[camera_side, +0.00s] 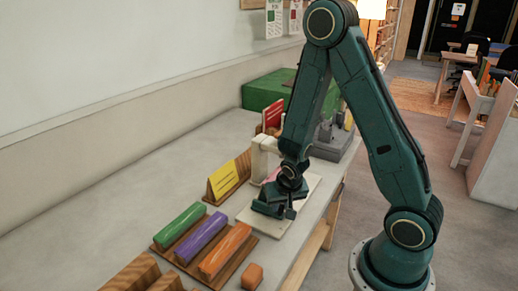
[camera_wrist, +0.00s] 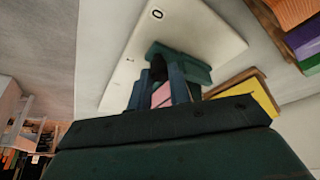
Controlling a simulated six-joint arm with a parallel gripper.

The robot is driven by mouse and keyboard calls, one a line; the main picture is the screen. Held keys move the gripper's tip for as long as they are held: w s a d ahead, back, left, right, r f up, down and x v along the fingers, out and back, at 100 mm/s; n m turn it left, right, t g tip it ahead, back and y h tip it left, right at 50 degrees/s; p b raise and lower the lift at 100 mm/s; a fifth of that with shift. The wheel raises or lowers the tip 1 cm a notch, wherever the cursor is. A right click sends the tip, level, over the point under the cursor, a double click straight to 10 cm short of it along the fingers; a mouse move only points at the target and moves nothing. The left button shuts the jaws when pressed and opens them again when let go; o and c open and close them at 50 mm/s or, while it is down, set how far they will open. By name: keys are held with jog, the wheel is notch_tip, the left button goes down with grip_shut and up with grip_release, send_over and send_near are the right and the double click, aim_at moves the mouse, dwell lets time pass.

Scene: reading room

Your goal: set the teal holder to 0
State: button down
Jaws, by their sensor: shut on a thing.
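The teal holder (camera_side: 262,208) sits low on a pale board (camera_side: 288,212) near the table's right edge. In the wrist view the holder (camera_wrist: 192,70) lies across the board (camera_wrist: 208,32), with a dark part at its near left end. The board bears a printed 0 (camera_wrist: 157,14) and a smaller mark lower left that I cannot read surely. The holder's body is to the lower right of the 0. My gripper (camera_side: 288,190) points down and is shut on the holder; the exact contact is partly hidden. Something pink (camera_wrist: 161,95) shows between the fingers (camera_wrist: 160,85).
A yellow card in a wooden stand (camera_side: 226,179) stands left of the board. Green, purple and orange blocks (camera_side: 203,236) lie in a wooden rack in front. A cream post (camera_side: 259,158), a red card (camera_side: 270,118) and a green box (camera_side: 268,93) are behind.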

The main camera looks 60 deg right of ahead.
jog(key=shift+a, duration=2.4)
jog(key=c, duration=1.6)
grip_release()
jog(key=shift+a, duration=0.1)
jog(key=shift+r, duration=0.2)
jog(key=shift+r, duration=9.85)
